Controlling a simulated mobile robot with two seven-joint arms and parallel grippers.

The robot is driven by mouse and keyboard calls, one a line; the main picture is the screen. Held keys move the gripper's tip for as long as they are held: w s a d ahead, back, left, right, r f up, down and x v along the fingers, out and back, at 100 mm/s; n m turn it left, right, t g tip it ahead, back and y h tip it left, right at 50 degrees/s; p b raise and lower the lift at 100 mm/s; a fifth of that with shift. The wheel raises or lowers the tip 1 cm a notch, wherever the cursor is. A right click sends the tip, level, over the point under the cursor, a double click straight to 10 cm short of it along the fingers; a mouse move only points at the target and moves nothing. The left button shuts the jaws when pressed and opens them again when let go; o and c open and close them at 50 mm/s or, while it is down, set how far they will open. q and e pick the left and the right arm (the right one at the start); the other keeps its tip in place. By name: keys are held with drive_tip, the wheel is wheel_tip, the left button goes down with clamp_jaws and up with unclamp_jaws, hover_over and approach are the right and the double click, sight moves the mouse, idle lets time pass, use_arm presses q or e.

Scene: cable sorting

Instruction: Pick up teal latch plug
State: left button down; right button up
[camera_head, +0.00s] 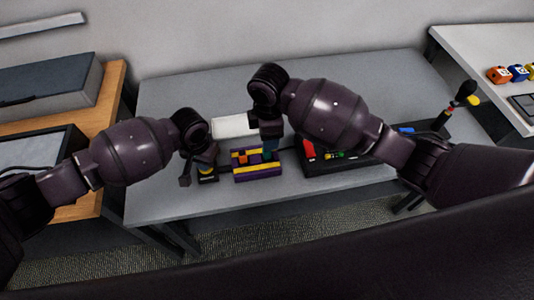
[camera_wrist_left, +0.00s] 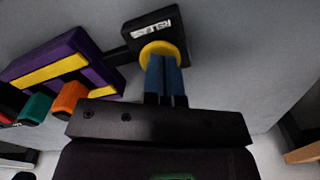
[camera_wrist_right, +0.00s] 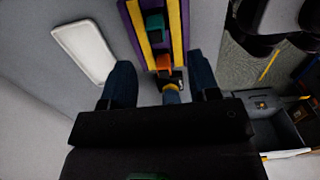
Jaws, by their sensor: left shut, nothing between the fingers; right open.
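The teal latch plug (camera_wrist_right: 155,24) sits on a purple and yellow rack (camera_wrist_right: 178,28), beside an orange plug (camera_wrist_right: 163,63). Both plugs also show in the left wrist view, the teal one (camera_wrist_left: 36,108) left of the orange one (camera_wrist_left: 70,98). My right gripper (camera_wrist_right: 162,80) is open above the rack, with the orange plug seen between its fingers and the teal plug beyond them. My left gripper (camera_wrist_left: 167,72) is shut and empty, its fingertips over the yellow ring (camera_wrist_left: 160,50) of a small black block (camera_wrist_left: 150,28). In the head view, my right gripper partly hides the rack (camera_head: 257,174).
A white shallow tray (camera_head: 233,126) lies behind the rack. A black tray (camera_head: 355,165) with red, green and yellow pieces stands to its right. The grey table (camera_head: 180,95) is clear at the back left. Its front edge is close to the rack.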

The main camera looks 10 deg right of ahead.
drive_tip(key=shift+w+a+f, duration=0.1)
drive_tip(key=shift+w+f, duration=0.05)
drive_tip(key=shift+f, duration=1.85)
drive_tip(key=shift+w+f, duration=0.15)
drive_tip(key=shift+f, duration=1.85)
drive_tip(key=c, duration=1)
drive_tip(key=shift+r, duration=0.15)
wheel_tip(320, 180, up, 10)
drive_tip(key=shift+f, duration=0.1)
use_arm(q)
wheel_tip(320, 180, up, 9)
